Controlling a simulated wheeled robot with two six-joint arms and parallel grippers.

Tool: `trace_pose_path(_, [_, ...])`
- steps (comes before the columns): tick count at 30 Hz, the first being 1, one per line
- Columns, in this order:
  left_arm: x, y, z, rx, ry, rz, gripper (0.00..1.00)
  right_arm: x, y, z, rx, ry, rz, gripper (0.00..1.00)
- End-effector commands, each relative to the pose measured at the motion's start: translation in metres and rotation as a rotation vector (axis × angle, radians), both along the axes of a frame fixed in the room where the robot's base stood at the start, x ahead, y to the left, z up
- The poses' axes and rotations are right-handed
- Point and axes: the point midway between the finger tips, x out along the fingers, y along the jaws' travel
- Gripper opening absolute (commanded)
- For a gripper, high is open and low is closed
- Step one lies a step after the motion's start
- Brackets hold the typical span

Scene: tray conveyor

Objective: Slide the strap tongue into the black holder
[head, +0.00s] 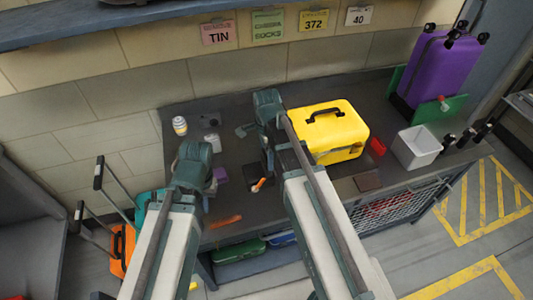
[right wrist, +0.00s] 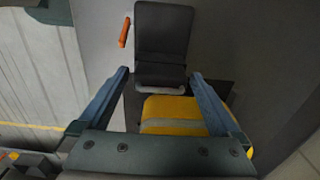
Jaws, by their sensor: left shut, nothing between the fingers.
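The black holder (head: 252,168) stands on the dark bench, left of the yellow case, partly hidden behind my right arm. In the right wrist view the dark block ahead of the fingers looks like this holder (right wrist: 162,40). A small orange piece (head: 258,185) lies at the holder's front; I cannot tell whether it is the strap tongue. An orange piece (right wrist: 124,32) shows left of the dark block in the right wrist view. My right gripper (right wrist: 161,76) is open, nothing seen held, its fingertips near the block's lower edge. My left gripper (head: 206,203) is shut and empty, left of the holder.
The yellow case (head: 350,138) stands close to my right arm. A red-orange bar (head: 225,221) lies near the bench's front edge. A purple block (head: 220,174) sits behind my left gripper. A white bin (head: 415,150) and purple suitcase (head: 440,70) stand at the right.

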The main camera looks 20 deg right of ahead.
Motion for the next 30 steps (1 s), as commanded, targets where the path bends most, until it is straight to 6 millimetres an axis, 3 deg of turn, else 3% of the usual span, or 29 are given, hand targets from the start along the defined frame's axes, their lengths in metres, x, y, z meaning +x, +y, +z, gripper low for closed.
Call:
trace_pose_path(14, [0.0,0.0,0.01,0.0,0.0,0.001,0.0,0.0,0.0,0.01,0.0,0.0,0.0,1.0])
trace_pose_path(30, [0.0,0.0,0.083,0.0,0.0,-0.001,0.0,0.0,0.0,0.083,0.0,0.0,0.0,1.0])
